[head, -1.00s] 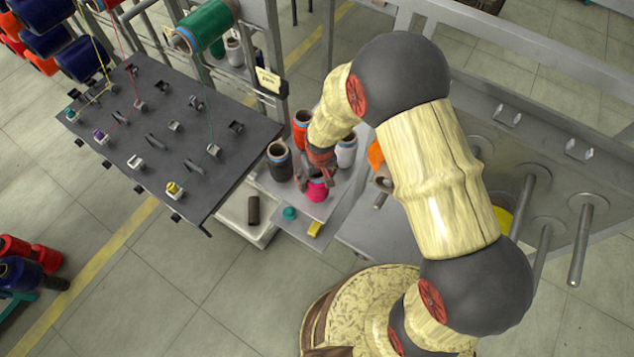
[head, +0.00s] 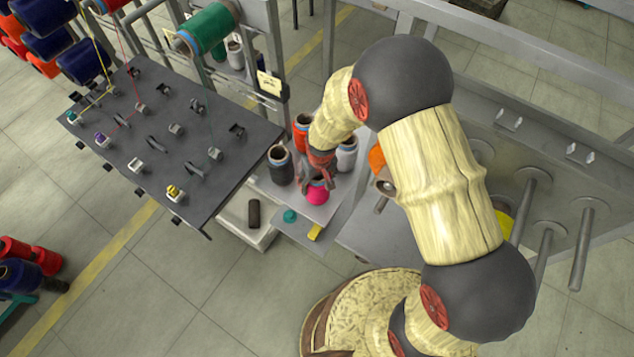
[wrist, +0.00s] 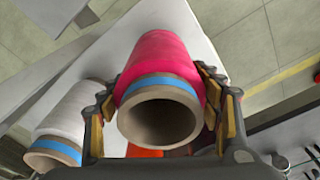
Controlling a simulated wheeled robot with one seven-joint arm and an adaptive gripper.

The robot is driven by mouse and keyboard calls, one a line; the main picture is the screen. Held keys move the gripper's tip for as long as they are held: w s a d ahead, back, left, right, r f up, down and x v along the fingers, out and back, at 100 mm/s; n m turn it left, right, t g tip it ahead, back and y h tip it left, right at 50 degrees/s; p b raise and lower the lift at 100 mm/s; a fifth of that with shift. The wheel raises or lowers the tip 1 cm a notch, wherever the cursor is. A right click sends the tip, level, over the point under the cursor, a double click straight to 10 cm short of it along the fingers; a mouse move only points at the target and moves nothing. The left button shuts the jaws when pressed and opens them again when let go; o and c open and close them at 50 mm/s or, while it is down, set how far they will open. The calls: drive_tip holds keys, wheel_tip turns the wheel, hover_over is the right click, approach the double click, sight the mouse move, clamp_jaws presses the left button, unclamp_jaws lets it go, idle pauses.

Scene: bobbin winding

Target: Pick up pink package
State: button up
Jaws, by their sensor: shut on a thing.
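The pink package (head: 317,194) is a cone of pink thread on a hollow brown core with a blue band. It is on or just above the small grey shelf (head: 297,206) in the head view; I cannot tell whether it touches. In the wrist view the pink package (wrist: 162,60) fills the middle, its open core facing the camera. My gripper (head: 318,184) is around its upper part. In the wrist view the fingers of my gripper (wrist: 160,100) press on its left and right sides.
A black cone (head: 280,166), an orange cone (head: 302,130) and a white cone (head: 346,156) stand close around the pink package. A teal piece (head: 290,216) and a yellow piece (head: 315,232) lie near the shelf's front edge. A dark panel with thread guides (head: 160,140) is at left.

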sight(320, 188)
drive_tip(key=shift+w+r, duration=0.1)
drive_tip(key=shift+r, duration=0.4)
drive_tip(key=s+r, duration=0.1)
drive_tip(key=r, duration=0.1)
drive_tip(key=s+r, duration=0.2)
drive_tip(key=r, duration=0.1)
drive_tip(key=s+r, duration=0.1)
drive_tip(key=r, duration=0.1)
drive_tip(key=shift+s+d+r+p, duration=0.3)
drive_tip(key=shift+s+d+p, duration=0.05)
drive_tip(key=shift+s, duration=0.05)
drive_tip(key=s+d+r, duration=0.1)
drive_tip(key=s+r, duration=0.3)
drive_tip(key=s, duration=0.5)
drive_tip(key=shift+s, duration=0.15)
